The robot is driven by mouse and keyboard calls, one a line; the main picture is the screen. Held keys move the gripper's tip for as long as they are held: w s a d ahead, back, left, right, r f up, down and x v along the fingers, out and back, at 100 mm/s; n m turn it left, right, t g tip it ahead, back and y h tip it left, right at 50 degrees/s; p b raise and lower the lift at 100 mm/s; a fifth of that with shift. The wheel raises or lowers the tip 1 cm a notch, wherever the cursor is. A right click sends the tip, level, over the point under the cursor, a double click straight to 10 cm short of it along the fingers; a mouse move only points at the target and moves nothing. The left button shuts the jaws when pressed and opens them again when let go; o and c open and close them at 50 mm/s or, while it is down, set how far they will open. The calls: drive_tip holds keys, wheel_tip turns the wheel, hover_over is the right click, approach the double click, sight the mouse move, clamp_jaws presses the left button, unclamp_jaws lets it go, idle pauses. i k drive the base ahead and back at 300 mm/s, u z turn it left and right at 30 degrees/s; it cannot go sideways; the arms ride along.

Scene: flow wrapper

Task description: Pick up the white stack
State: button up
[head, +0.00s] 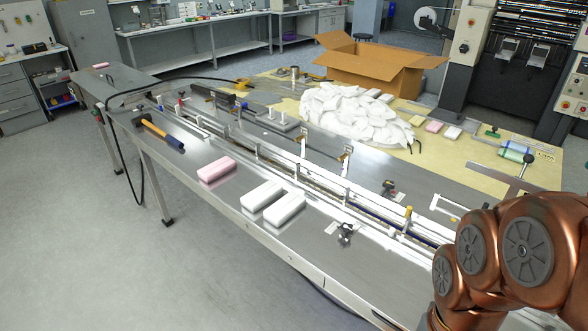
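Two white stacks lie side by side on the metal table (230,210) near its front edge. One white stack (262,195) is on the left and the other white stack (286,208) is just to its right. Both are oblong blocks lying flat. A pink stack (216,168) lies further left on the same table. My copper-coloured arm fills the lower right corner, to the right of the stacks and apart from them. My gripper is not visible in this view.
Guide rails (275,165) run along the table behind the stacks. A hammer (160,132) lies at the left. A small metal clamp (346,233) stands right of the stacks. Behind are a white heap (350,110) and an open cardboard box (370,65). The floor in front is clear.

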sight(278, 213)
drive_tip(key=u, duration=0.05)
drive_tip(key=k, duration=0.95)
drive_tip(key=z, duration=0.05)
drive_tip(key=i, duration=0.9)
drive_tip(key=u, duration=1.1)
drive_tip(key=i, duration=0.65)
drive_tip(key=u, duration=0.7)
